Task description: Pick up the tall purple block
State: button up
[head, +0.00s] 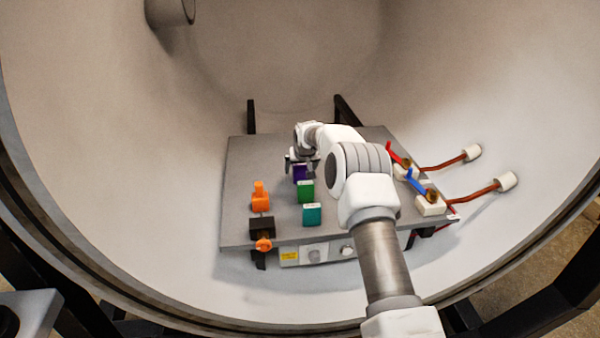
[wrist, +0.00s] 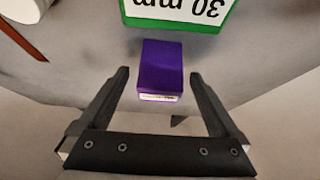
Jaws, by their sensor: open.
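The purple block (head: 301,173) stands on the grey table inside the furnace, behind the green block, partly covered by my gripper in the head view. In the wrist view the purple block (wrist: 161,71) shows its top and a pale label edge, ahead of and between the two finger tips. My gripper (wrist: 159,77) is open, with one dark finger to each side of the block and a visible gap on both sides. My gripper (head: 301,160) also shows in the head view at the block's upper end. Whether the fingers are level with the block is hard to tell.
A green block (head: 306,191) stands in front of the purple one, and a teal block (head: 312,214) nearer the front edge. An orange fitting (head: 260,196) and a black-and-orange valve (head: 262,228) are at left. Red and blue valve handles (head: 418,182) with copper pipes are at right.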

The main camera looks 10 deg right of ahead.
jog(key=shift+x, duration=1.1)
jog(key=shift+r, duration=0.1)
grip_shut()
